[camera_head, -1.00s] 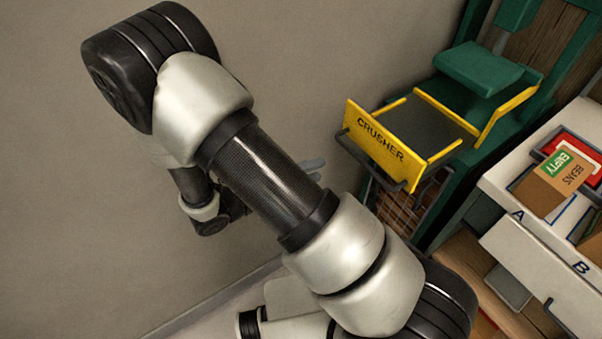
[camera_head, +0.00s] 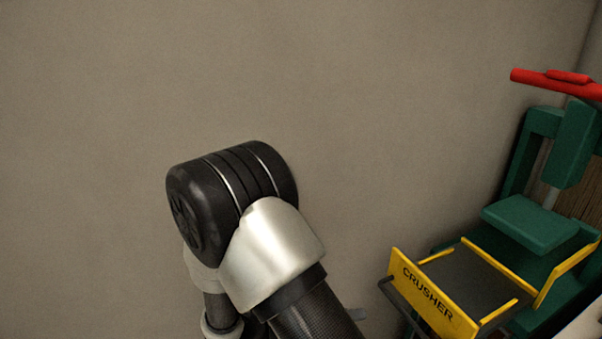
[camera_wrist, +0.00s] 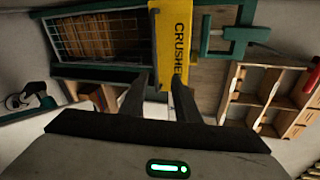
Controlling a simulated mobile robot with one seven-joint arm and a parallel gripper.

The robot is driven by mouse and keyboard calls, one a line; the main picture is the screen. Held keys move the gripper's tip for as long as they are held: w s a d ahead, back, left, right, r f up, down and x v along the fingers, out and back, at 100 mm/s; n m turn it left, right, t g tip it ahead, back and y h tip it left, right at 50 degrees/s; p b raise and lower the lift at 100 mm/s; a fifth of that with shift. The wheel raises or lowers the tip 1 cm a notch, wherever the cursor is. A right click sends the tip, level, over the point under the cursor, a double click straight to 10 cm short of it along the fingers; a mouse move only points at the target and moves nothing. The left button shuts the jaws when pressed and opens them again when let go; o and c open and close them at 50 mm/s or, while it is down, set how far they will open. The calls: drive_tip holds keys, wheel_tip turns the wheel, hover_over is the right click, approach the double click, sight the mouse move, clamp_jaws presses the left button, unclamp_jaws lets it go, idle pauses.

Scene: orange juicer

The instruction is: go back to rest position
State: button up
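My arm (camera_head: 270,255) is bent in front of the bare wall in the head view, its black elbow joint upward. My gripper is mostly hidden behind the arm there. In the wrist view the two dark fingers of my gripper (camera_wrist: 161,88) stand apart with nothing visible between them. Beyond them is the crusher's yellow panel (camera_wrist: 172,40), its lettering turned sideways. The fingers appear clear of it, but the exact gap cannot be told.
The green crusher (camera_head: 530,225) with its yellow-edged tray and red handle (camera_head: 555,82) stands at the right of the head view. A wire basket (camera_wrist: 100,38) and a wooden compartment rack (camera_wrist: 262,100) show in the wrist view. The wall at left is clear.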

drive_tip(key=s+d+r+n+y+p, duration=0.1)
drive_tip(key=s+r+n+y+p, duration=0.2)
drive_tip(key=r+n, duration=0.8)
drive_tip(key=s+d+r+n+y+p, duration=0.1)
drive_tip(key=s+r+n+y+p, duration=0.2)
drive_tip(key=r+n+y, duration=0.3)
drive_tip(key=s+d+r+n+t+y+p, duration=0.1)
drive_tip(key=s+r+n+y+p, duration=0.2)
drive_tip(key=r+n, duration=1.2)
drive_tip(key=shift+s+r+n+y, duration=0.4)
drive_tip(key=shift+s+n+y, duration=0.7)
drive_tip(key=shift+n, duration=0.1)
drive_tip(key=shift+d, duration=0.2)
